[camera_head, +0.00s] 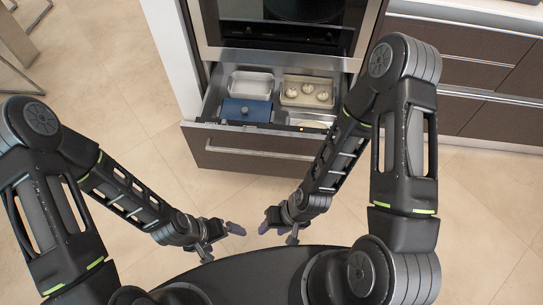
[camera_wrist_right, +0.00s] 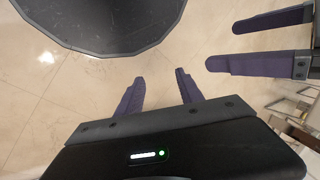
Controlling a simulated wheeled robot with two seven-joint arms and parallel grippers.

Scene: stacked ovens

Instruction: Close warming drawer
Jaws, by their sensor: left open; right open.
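The warming drawer (camera_head: 252,148) stands pulled out below the oven in the camera_head view, with a brown front and a long metal handle (camera_head: 258,153). Inside it are a white tray (camera_head: 250,82), a blue box (camera_head: 246,110) and a beige tray with several round white items (camera_head: 305,92). My left gripper (camera_head: 222,238) is open and empty, in front of the drawer and apart from it. My right gripper (camera_head: 279,231) is open and empty, close to the left one and also apart from the drawer. In the right wrist view my right gripper's purple fingers (camera_wrist_right: 160,92) stand apart with floor between them.
The oven (camera_head: 285,35) is above the drawer. Brown cabinets (camera_head: 500,90) with a white counter stand to the right. Metal chair legs (camera_head: 20,65) show at the upper left. Tiled floor (camera_head: 130,90) between me and the drawer is clear.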

